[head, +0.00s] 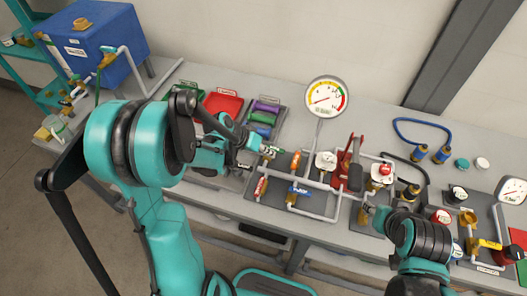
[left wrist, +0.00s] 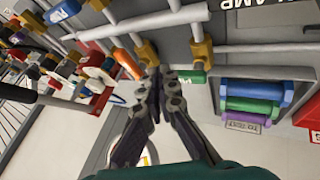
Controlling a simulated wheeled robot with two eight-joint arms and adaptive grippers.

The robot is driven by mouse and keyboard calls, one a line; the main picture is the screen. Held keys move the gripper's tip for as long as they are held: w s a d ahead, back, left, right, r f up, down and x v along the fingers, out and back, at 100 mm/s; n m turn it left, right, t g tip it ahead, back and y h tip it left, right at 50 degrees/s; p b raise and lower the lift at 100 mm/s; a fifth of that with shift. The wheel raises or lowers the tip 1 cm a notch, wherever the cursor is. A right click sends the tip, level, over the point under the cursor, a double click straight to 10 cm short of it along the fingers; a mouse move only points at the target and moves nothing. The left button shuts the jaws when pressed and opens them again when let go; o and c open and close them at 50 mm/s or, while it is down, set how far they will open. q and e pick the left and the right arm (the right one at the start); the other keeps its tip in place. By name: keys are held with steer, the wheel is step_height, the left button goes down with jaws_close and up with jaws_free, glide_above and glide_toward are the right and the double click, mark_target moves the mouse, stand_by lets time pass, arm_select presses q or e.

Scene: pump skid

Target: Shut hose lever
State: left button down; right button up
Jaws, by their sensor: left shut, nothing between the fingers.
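Several coloured valve levers sit on the pipework, and I cannot read which is labelled as the hose lever. A green lever (head: 270,150) lies right at my left gripper (head: 262,149); it also shows in the left wrist view (left wrist: 193,76), sticking out to the right of a brass valve body (left wrist: 148,54). An orange lever (head: 295,162) is just right of it, also in the left wrist view (left wrist: 127,63). My left gripper (left wrist: 163,74) is shut and empty, its tips beside the brass valve and green lever; contact is unclear. My right gripper (head: 370,209) is small, its jaws unclear.
The grey bench (head: 205,85) carries red lever (head: 260,187), blue lever (head: 299,190) and a large gauge (head: 326,97). Trays of coloured parts, including a purple one (head: 266,107), stand behind-left. A blue hose (head: 408,123) lies behind-right. A blue tank (head: 105,40) stands far left.

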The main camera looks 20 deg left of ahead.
mark_target(295, 162)
arm_select(q)
steer(key=x, duration=0.4)
steer(key=shift+b, duration=0.4)
steer(key=d, duration=0.2)
steer(key=shift+d+r, duration=0.1)
steer(key=shift+d, duration=0.15)
steer(key=shift+s+d, duration=0.1)
steer(key=shift+d, duration=0.55)
arm_select(e)
steer(key=shift+f, duration=0.7)
arm_select(q)
steer(key=shift+d, duration=0.15)
steer(key=shift+s+n, duration=0.1)
steer(key=shift+n, duration=0.3)
arm_select(e)
steer(key=shift+w+a+f, duration=0.15)
steer(key=shift+w+a, duration=0.05)
steer(key=shift+a, duration=0.25)
